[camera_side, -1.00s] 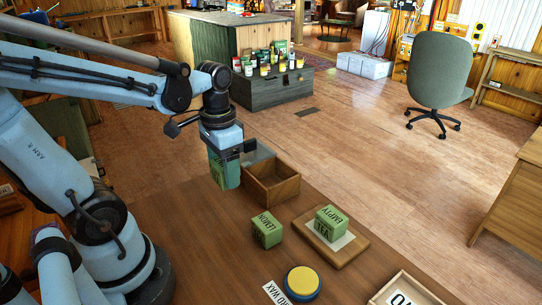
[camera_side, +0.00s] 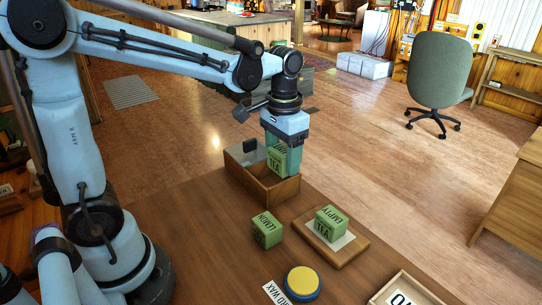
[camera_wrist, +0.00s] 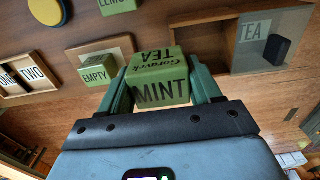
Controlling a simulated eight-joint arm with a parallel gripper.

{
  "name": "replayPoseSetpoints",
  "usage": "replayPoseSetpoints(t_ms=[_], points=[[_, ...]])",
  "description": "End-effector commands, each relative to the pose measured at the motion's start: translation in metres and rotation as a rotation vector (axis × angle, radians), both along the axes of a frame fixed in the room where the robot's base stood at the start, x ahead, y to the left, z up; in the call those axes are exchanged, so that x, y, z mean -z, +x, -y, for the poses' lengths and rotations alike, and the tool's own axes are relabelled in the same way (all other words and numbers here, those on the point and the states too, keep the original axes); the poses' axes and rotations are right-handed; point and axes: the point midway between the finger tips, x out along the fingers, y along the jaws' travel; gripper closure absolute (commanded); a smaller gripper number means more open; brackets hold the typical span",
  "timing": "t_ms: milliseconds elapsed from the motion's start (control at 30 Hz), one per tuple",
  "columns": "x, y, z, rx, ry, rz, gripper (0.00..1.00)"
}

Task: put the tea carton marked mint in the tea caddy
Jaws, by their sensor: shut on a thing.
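My gripper (camera_side: 281,158) is shut on the green mint carton (camera_side: 277,164). In the wrist view the carton (camera_wrist: 160,88) sits between both fingers, its MINT face toward the camera. The tea caddy (camera_side: 285,191) is an open-topped wooden box near the table's far edge. The carton is over its near right part in the side view; whether its bottom is below the rim I cannot tell. In the wrist view a grey translucent panel marked TEA (camera_wrist: 262,45) with a black knob (camera_wrist: 278,50) covers part of the caddy.
A green lemon carton (camera_side: 266,231) stands in front of the caddy. A green carton marked EMPTY (camera_side: 329,222) stands on a wooden board (camera_side: 352,252). A yellow-topped round tin (camera_side: 302,281) and a lettered tray (camera_side: 425,289) are nearer the front.

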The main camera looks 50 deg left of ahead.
Motion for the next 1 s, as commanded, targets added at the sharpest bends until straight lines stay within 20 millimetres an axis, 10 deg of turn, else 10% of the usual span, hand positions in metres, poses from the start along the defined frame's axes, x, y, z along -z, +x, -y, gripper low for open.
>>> replayPoseSetpoints(t_ms=[400, 1000], points=[[0.043, 0.023, -0.069, -0.001, 0.000, 0.000, 0.66], [0.086, 0.024, -0.072, 0.001, 0.001, 0.001, 0.66]])
